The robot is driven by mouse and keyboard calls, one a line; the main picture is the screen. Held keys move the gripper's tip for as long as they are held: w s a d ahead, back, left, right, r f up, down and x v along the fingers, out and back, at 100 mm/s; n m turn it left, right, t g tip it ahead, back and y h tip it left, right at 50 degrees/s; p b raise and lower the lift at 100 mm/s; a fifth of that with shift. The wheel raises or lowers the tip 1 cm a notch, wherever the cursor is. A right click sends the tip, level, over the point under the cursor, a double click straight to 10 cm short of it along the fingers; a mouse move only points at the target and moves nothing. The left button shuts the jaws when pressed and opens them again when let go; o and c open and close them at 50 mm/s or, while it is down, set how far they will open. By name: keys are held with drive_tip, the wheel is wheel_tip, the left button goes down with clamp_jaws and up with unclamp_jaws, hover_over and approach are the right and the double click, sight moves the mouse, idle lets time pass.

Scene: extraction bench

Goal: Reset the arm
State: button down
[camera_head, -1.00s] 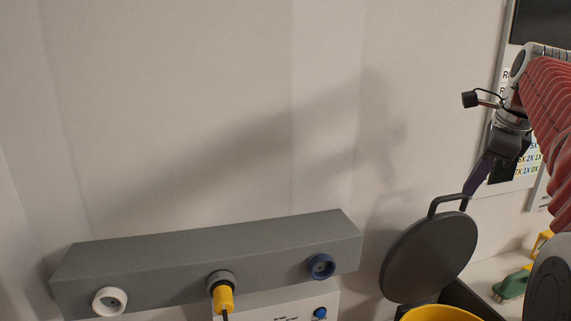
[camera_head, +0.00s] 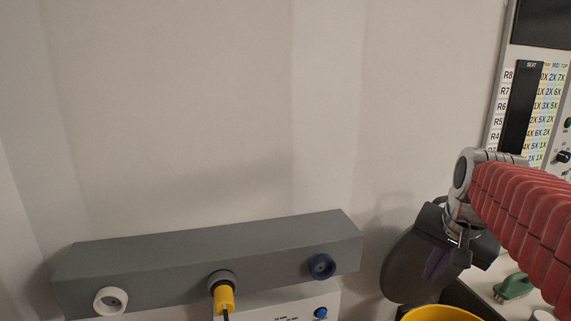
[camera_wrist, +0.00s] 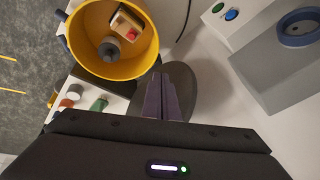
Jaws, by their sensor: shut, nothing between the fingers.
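My gripper (camera_head: 437,264) is at the lower right of the head view, in front of the dark round lid (camera_head: 405,268) and covering much of it. In the wrist view my gripper's purple fingers (camera_wrist: 160,98) are together with nothing between them. The lid (camera_wrist: 190,90) lies behind the fingers there; I cannot tell whether they touch it. My arm's red sleeve reaches in from the right in the head view.
A yellow bucket (camera_wrist: 75,62) beside the lid holds a small object with a red part (camera_wrist: 127,30). A grey bar (camera_head: 180,262) carries white, yellow and blue fittings. A green-handled brush (camera_head: 513,287) lies at right. A labelled panel (camera_head: 545,110) stands behind.

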drive_tip(key=s+a+f+n, duration=0.4)
drive_tip(key=s+a, duration=0.2)
drive_tip(key=s, duration=0.1)
drive_tip(key=s+a+f+n+t, duration=0.1)
drive_tip(key=s+a+f+n, duration=0.3)
drive_tip(key=s+a, duration=0.3)
drive_tip(key=shift+s+f+y, duration=0.25)
drive_tip(key=shift+s+y, duration=0.05)
drive_tip(key=shift+s, duration=0.25)
idle(1.3)
